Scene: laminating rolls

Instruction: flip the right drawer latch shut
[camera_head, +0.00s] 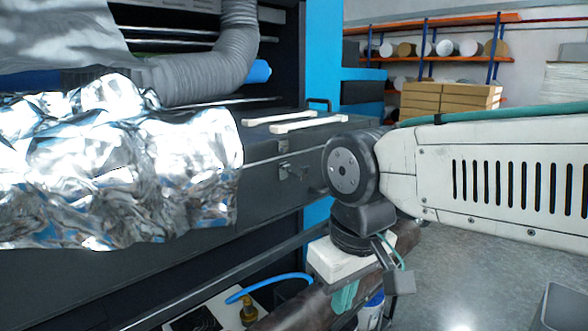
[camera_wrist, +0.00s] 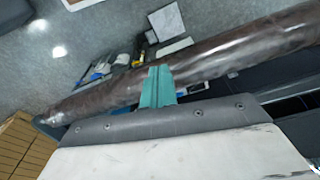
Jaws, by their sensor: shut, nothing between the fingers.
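The grey drawer front (camera_head: 262,190) is on the machine left of my arm in the head view. A small metal latch (camera_head: 292,171) sits on it, with its lever sticking out from the front; its exact angle is hard to tell. A small plate (camera_head: 283,146) is just above it. My gripper (camera_head: 345,297) hangs below and to the right of the latch, apart from it. Its teal fingers are shut and empty, and show in the wrist view (camera_wrist: 157,86) in front of a long brown roll. The latch does not show in the wrist view.
The brown roll (camera_head: 290,312) runs low beneath my gripper; it also crosses the wrist view (camera_wrist: 228,52). Crumpled silver foil (camera_head: 120,165) covers the machine's left side. Two white bars (camera_head: 305,122) lie on top. Open floor (camera_head: 460,270) is at the right.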

